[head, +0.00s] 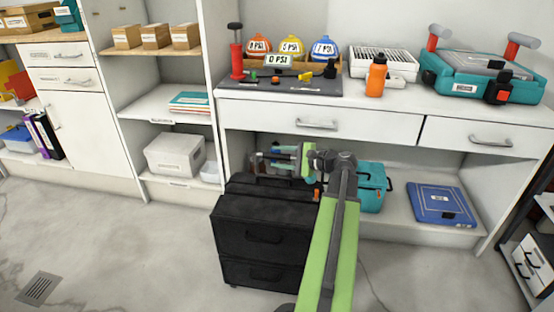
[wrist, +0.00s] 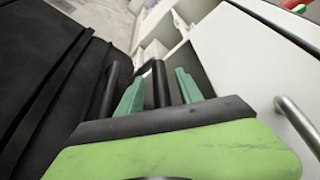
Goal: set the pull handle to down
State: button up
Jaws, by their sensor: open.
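The black rolling case (head: 262,243) stands on the floor in front of the workbench, and its dark side fills the left of the wrist view (wrist: 40,70). Its pull handle shows in the wrist view as dark posts (wrist: 160,85) standing out of the case, joined by a bar at the far end. My gripper (head: 278,154) is just above the top of the case, reaching left. In the wrist view its teal fingers (wrist: 159,76) are apart, with one dark post between them. I cannot tell whether they touch it. The handle is hard to make out in the head view.
A white drawer with a metal handle (head: 316,124) is close behind and above my gripper. The bench top holds pumps and an orange bottle (head: 376,76). The floor at left is clear.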

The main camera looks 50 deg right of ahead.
jog(key=p+v, duration=0.3)
jog(key=v, duration=1.4)
jog(key=shift+s+p, duration=0.15)
jog(key=shift+p, duration=0.15)
jog(key=shift+r, duration=0.15)
